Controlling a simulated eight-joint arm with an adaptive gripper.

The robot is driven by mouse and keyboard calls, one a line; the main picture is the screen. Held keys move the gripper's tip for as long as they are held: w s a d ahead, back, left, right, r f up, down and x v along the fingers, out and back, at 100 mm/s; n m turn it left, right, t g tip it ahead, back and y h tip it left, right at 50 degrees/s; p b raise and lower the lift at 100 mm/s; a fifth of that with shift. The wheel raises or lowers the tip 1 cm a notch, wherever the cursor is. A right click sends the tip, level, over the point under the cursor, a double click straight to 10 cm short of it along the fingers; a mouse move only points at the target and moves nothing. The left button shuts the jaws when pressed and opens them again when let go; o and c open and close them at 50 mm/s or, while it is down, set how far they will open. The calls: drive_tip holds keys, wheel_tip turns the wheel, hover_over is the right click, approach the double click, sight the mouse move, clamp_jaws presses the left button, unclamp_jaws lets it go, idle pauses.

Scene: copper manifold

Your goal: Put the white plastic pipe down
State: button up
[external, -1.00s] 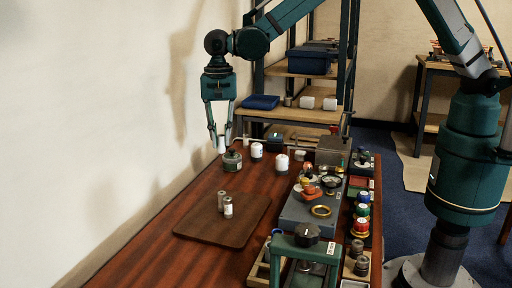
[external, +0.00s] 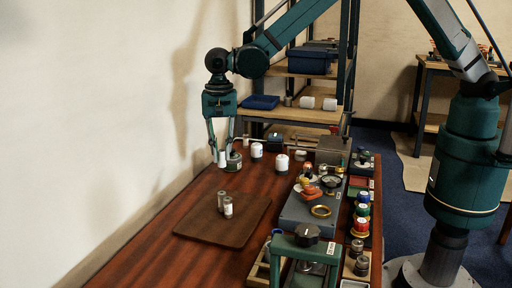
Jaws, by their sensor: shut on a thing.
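My gripper (external: 221,155) hangs above the far left part of the wooden table, pointing down. It is shut on the white plastic pipe (external: 222,160), a short white piece between the fingertips. The pipe is upright and sits just left of a dark green-grey canister (external: 234,161). I cannot tell whether the pipe's lower end touches the table.
A brown board (external: 225,228) with two small grey-white cylinders (external: 224,205) lies nearer the camera. White-topped canisters (external: 282,164) stand to the right. A grey tray (external: 300,212) with fittings and several coloured spools (external: 362,212) lie further right. The table between board and canisters is clear.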

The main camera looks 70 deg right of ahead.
drive_tip(key=shift+f, duration=0.4)
drive_tip(key=shift+f+b, duration=0.4)
drive_tip(key=shift+f, duration=1.45)
drive_tip(key=shift+f, duration=0.15)
drive_tip(key=o, duration=0.7)
wheel_tip(320, 180, up, 12)
drive_tip(key=shift+r+p, duration=0.15)
drive_tip(key=shift+p, duration=1.05)
